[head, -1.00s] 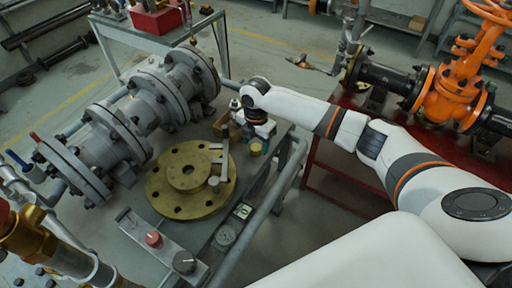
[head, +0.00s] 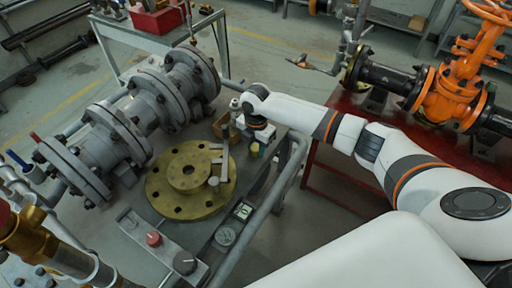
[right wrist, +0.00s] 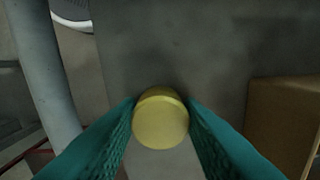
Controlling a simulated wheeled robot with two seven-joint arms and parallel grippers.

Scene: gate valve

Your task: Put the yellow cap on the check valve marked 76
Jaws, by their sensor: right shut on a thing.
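The yellow cap (right wrist: 160,118) is between the teal fingers of my right gripper (right wrist: 161,103) in the right wrist view, with a finger against each side. It is small in the head view (head: 254,151), below the end of my right arm. I cannot tell whether it touches the bench (right wrist: 180,45). My right gripper is mostly hidden by its own wrist in the head view. No marking 76 is readable, so I cannot tell which fitting is the check valve. My left gripper is not in view.
A brass flange (head: 168,197) lies left of the cap, with grey flanged pipework (head: 125,130) behind it. A brown box (right wrist: 285,118) stands close to the gripper. A grey rail pipe (head: 268,205) runs along the bench edge. An orange valve (head: 455,90) stands far right.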

